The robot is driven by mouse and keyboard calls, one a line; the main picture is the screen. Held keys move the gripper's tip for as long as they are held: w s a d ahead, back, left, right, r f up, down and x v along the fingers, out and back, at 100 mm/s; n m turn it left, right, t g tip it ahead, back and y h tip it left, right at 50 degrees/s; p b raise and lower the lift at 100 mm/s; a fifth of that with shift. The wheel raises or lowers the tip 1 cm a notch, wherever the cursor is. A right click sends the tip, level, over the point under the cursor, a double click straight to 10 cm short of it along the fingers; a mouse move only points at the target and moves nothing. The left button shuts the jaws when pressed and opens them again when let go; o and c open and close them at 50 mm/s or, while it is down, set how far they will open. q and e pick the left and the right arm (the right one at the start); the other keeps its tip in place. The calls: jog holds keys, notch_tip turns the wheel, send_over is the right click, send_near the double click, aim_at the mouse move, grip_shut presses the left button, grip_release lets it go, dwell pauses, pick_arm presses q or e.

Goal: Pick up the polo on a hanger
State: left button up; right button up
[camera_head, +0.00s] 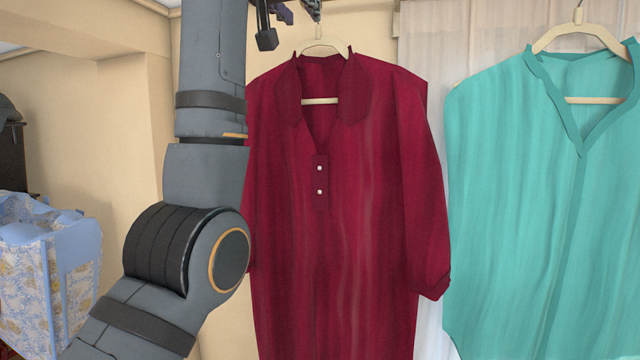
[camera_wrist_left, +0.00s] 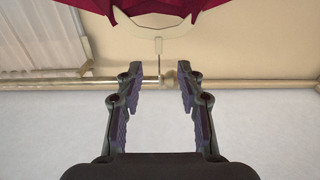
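The polo (camera_head: 375,200) is dark red, with a collar and two pale buttons, and hangs upright on a cream hanger (camera_head: 325,47). Its red cloth also shows at the top edge of the left wrist view (camera_wrist_left: 95,8), with the hanger's pale hook stem (camera_wrist_left: 158,46) below it. My left gripper (camera_head: 288,16) is at the top of the head view, just above the hanger and partly cut off. In the left wrist view its two fingers (camera_wrist_left: 158,72) are apart, with the hook lined up between the tips; I cannot tell the depth. My right gripper is not in view.
A teal garment (camera_head: 540,200) hangs on another hanger (camera_head: 583,32) to the right. A rail (camera_wrist_left: 60,84) crosses behind the fingers in the wrist view. A pale curtain (camera_head: 430,50) hangs behind. A blue patterned bag (camera_head: 75,255) is at the lower left.

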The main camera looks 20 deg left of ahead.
aim_at(318, 33)
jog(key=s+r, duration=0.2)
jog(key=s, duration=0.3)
pick_arm(q)
jog(key=w+p, duration=0.5)
jog(key=w, duration=0.3)
jog(key=shift+w+r, duration=0.15)
jog(key=shift+w, duration=0.15)
jog(key=shift+w+d+f, duration=0.1)
jog(key=shift+f, duration=0.1)
jog(key=shift+w, duration=0.1)
jog(key=shift+c, duration=1.1)
grip_shut()
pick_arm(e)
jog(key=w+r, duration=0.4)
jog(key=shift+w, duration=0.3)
